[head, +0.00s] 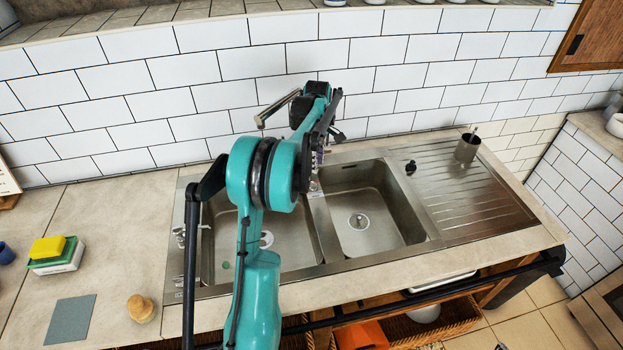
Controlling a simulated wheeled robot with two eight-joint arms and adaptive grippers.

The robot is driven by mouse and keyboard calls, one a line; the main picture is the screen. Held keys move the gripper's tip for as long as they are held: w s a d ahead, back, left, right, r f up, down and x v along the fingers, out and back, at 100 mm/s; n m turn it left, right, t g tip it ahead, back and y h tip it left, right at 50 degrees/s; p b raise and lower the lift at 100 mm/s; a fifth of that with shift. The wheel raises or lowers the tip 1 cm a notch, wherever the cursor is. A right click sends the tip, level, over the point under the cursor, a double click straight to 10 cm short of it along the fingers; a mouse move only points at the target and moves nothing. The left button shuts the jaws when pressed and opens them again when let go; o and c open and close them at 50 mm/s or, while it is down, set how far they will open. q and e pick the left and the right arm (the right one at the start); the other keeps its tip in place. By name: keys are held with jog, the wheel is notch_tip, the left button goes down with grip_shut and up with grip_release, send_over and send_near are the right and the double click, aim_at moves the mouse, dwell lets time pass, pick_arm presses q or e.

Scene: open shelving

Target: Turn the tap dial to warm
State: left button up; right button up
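A metal tap spout (277,106) shows behind my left arm, against the tiled wall at the back of the double sink (316,215). The rest of the tap is mostly hidden by my arm, and I cannot make out the dial or its setting. My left gripper (328,128) is at the back of the sink, close beside the tap on its right. The teal arm hides much of it. I cannot tell whether its fingers are apart or touch the tap. My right gripper is not in view.
A dark cup (467,148) stands at the back of the drainboard (455,190). On the left counter are a yellow sponge (48,248), a grey cloth (71,319) and a wooden knob-like object (140,308). The tiled wall (220,65) is close behind the sink.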

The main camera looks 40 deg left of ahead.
aim_at(312, 182)
pick_arm(q)
jog(key=shift+w+a+f+n, duration=0.1)
jog(key=shift+a+f+n, duration=0.6)
jog(key=shift+a+f, duration=0.45)
notch_tip(312, 182, down, 8)
jog(key=shift+r+b, duration=0.2)
jog(key=shift+b, duration=0.95)
grip_shut()
